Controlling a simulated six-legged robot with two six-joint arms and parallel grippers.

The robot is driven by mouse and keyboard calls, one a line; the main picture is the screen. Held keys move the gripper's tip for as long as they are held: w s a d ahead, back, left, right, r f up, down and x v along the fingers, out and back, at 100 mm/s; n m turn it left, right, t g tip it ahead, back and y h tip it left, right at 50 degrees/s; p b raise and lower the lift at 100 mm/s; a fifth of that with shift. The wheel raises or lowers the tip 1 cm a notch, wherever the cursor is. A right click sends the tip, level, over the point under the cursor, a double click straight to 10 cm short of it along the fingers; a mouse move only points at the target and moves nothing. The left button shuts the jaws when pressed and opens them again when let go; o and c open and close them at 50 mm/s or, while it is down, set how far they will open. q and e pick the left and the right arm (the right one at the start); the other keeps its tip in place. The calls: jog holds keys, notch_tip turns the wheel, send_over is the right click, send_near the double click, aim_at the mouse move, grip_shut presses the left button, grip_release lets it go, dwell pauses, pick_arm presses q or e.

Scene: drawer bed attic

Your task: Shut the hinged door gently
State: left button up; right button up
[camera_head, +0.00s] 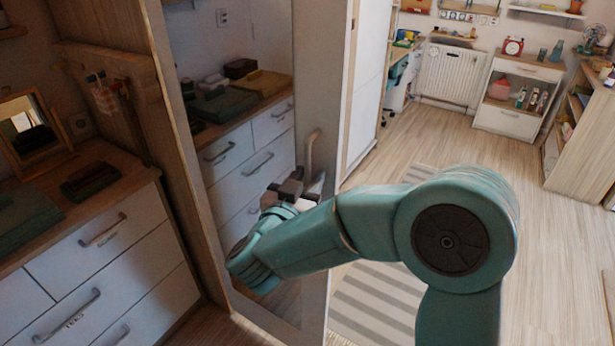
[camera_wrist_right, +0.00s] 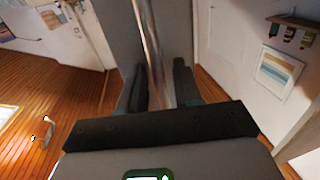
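The hinged door (camera_head: 322,75) has a pale frame and a tall mirror (camera_head: 225,150) that reflects a dresser. It stands at an angle beside the wooden cabinet. Its slim upright handle (camera_head: 311,150) is on the right part of the frame. My right gripper (camera_head: 292,188) is at the handle's lower part and partly hides it. In the right wrist view the handle bar (camera_wrist_right: 152,35) runs down between the two fingers of my right gripper (camera_wrist_right: 161,85), which lie close on both sides of it. My left gripper is not in view.
A dresser with white drawers (camera_head: 130,245) and a wooden top stands at left. A striped rug (camera_head: 380,300) lies on the wood floor behind my right arm. The floor at right (camera_head: 560,260) is open. A radiator (camera_head: 448,75) and shelves stand at the back.

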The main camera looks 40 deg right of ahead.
jog(key=shift+d, duration=0.1)
grip_shut()
